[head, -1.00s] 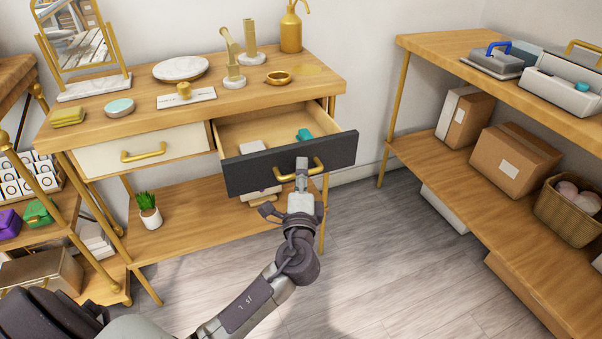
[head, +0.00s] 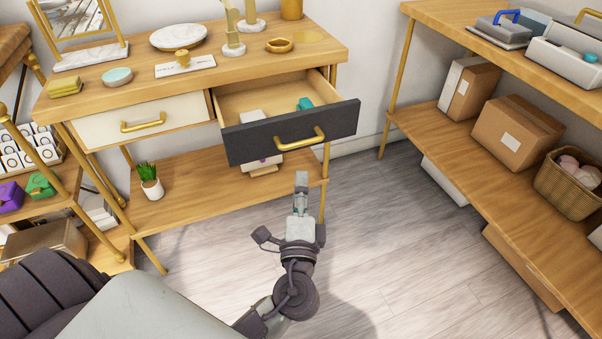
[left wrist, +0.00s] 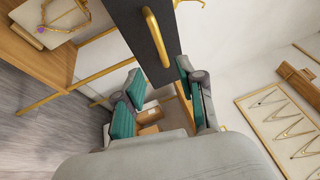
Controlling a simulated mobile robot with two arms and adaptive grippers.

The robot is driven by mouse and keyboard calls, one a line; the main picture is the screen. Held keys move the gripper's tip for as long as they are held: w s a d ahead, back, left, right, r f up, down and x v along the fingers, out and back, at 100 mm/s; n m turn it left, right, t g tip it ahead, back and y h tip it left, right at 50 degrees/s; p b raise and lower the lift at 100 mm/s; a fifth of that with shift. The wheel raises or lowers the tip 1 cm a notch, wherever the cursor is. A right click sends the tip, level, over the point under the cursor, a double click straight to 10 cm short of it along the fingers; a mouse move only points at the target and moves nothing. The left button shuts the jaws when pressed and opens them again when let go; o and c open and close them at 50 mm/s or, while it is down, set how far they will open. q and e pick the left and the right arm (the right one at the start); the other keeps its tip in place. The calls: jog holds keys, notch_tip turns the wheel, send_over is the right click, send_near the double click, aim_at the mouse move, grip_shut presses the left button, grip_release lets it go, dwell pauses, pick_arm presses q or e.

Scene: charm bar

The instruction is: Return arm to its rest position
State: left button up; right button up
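My left gripper (head: 301,190) is below and in front of the dark drawer (head: 250,146), apart from its gold handle (head: 300,139). In the left wrist view, the teal-padded fingers of the left gripper (left wrist: 158,92) are spread apart with nothing between them. The drawer front (left wrist: 135,30) and its handle (left wrist: 157,38) show just beyond the fingers. The drawer is pulled out of the wooden console table and holds a teal item (head: 304,104) and a pale one. My right gripper is not in view.
The console table (head: 90,98) carries a mirror, a marble plate (head: 178,36) and candlesticks. A shut white drawer (head: 143,121) is beside the open one. A shelf with cardboard boxes (head: 517,134) stands at right. The floor (head: 380,240) between is clear.

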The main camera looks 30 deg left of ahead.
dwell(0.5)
